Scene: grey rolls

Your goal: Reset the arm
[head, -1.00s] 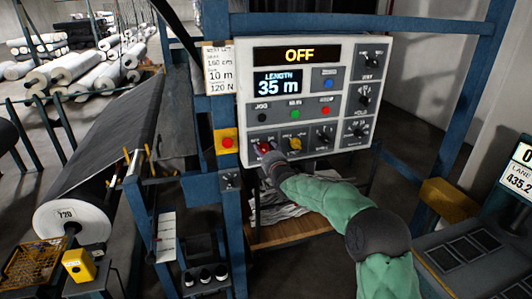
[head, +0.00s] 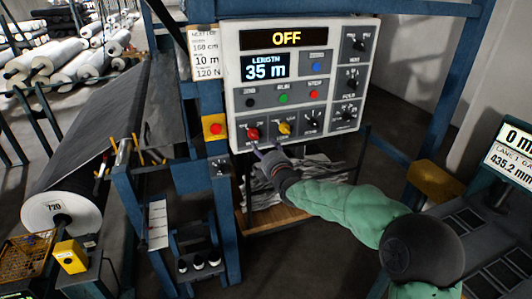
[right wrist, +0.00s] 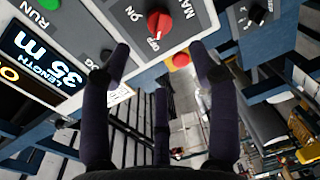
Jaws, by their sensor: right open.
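The grey control panel (head: 240,70) shows "OFF" on its top display and "LENGTH 35 m" on the screen below. My right gripper (head: 266,148) is just below the red main knob (head: 253,134) and the yellow knob (head: 284,128), near the panel's lower edge. In the right wrist view the gripper (right wrist: 160,75) is open and empty, its dark fingers spread apart. The red knob (right wrist: 158,24) is beyond the fingertips there, clear of them, with the OFF mark beside it. My left gripper is not in view.
A red emergency button (head: 215,129) sits on a yellow box on the blue post left of the panel. A wooden shelf (head: 262,222) with grey cloth is below the panel. A yellow box (head: 435,180) and a display (head: 512,155) stand to the right.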

